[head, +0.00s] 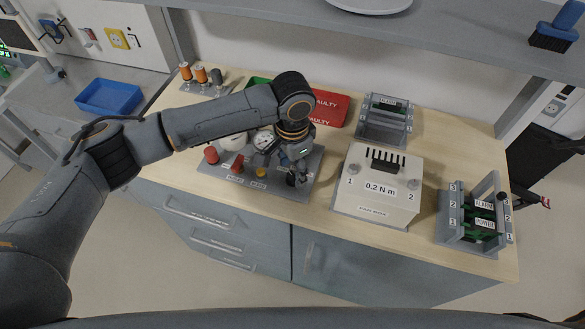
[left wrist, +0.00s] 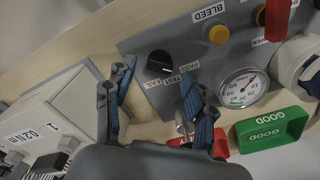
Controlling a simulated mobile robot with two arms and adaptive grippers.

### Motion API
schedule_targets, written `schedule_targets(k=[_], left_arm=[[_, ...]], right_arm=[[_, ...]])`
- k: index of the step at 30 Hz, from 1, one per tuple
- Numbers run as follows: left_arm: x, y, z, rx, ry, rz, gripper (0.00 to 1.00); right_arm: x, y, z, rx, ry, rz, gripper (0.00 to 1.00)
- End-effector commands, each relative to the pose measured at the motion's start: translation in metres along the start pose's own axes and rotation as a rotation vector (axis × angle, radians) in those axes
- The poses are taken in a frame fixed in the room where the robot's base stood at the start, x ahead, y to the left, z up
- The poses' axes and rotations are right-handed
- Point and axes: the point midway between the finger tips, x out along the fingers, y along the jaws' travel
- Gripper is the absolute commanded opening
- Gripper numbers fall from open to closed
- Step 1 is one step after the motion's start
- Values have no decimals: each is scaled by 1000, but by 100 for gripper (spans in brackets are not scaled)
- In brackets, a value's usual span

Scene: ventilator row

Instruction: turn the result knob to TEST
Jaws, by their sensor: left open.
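The result knob (left wrist: 160,61) is a round black knob on the grey test panel (left wrist: 140,42). The labels PASS, TEST and FAIL stand beside it, with FAIL in red. I cannot tell which label the knob points at. My left gripper (left wrist: 158,80) is open, its blue-padded fingers apart on either side of the label area, with the knob just beyond the fingertips. I see no contact. In the head view my left gripper (head: 293,168) hangs over the right end of the panel and partly hides the knob. My right gripper is not in view.
A pressure gauge (left wrist: 243,88), a yellow BLEED button (left wrist: 219,34) and a red handle (left wrist: 278,18) are on the same panel. A green GOOD tray (left wrist: 272,129) and a red FAULTY tray (head: 328,107) lie behind. The fan box (head: 378,187) stands close on the right.

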Motion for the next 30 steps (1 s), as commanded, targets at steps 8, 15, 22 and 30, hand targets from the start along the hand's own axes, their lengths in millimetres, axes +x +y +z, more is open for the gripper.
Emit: schedule_targets(k=[8,15,22,30], left_arm=[[21,0,0,-1,0,0,55],[21,0,0,0,1,0,55],[21,0,0,0,1,0,10],[20,0,0,10,1,0,0]], right_arm=[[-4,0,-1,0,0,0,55],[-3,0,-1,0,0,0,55],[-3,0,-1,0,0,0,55],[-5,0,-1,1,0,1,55]])
